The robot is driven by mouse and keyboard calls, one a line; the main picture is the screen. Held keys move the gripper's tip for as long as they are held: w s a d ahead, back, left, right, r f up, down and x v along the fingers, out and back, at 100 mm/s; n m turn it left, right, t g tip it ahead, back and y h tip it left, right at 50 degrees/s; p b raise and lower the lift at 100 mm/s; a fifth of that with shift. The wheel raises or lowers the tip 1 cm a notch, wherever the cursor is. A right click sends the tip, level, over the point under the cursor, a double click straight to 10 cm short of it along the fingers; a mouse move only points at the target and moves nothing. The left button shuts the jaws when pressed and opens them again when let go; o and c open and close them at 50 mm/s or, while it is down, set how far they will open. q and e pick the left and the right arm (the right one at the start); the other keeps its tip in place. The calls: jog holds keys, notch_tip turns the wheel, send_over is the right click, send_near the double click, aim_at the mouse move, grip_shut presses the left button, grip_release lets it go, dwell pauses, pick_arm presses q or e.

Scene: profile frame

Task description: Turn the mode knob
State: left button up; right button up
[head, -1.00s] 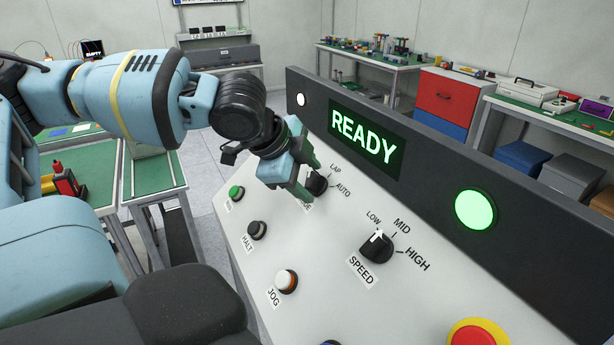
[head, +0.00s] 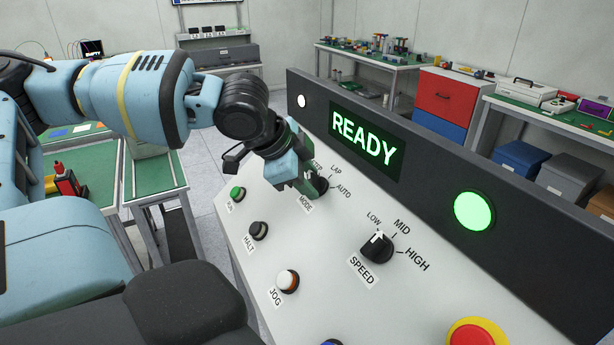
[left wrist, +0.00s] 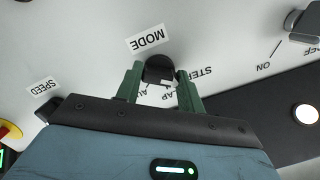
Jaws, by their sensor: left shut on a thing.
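The mode knob (head: 321,187) is a black knob on the white sloping panel, above its MODE label (head: 306,204). LAP and AUTO show around it, and a third label is partly hidden. My left gripper (head: 311,182) is at the knob and covers its left side in the head view. In the left wrist view the knob (left wrist: 159,68) sits between the two green fingers of the gripper (left wrist: 160,72), which are shut on it. I cannot tell clearly which label the knob points at. My right gripper is not in view.
The SPEED knob (head: 377,246) stands to the right on the panel. RUN, HALT and JOG buttons (head: 287,280) lie along its left edge, and a red button (head: 471,333) is at the bottom. Behind rises a dark board with a READY display (head: 363,138) and a lit green lamp (head: 474,211).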

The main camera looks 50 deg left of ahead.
pick_arm(q)
jog(key=o, duration=1)
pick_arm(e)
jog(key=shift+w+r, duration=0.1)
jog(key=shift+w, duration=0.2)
pick_arm(q)
jog(key=p+v, duration=0.3)
jog(key=v, duration=0.4)
jog(key=shift+s+r, duration=0.2)
jog(key=shift+r, duration=0.1)
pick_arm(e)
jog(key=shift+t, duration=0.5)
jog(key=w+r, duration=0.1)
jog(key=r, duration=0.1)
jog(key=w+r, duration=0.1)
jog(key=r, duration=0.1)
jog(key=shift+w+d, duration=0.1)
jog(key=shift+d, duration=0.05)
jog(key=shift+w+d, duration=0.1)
pick_arm(q)
jog(key=shift+a, duration=0.1)
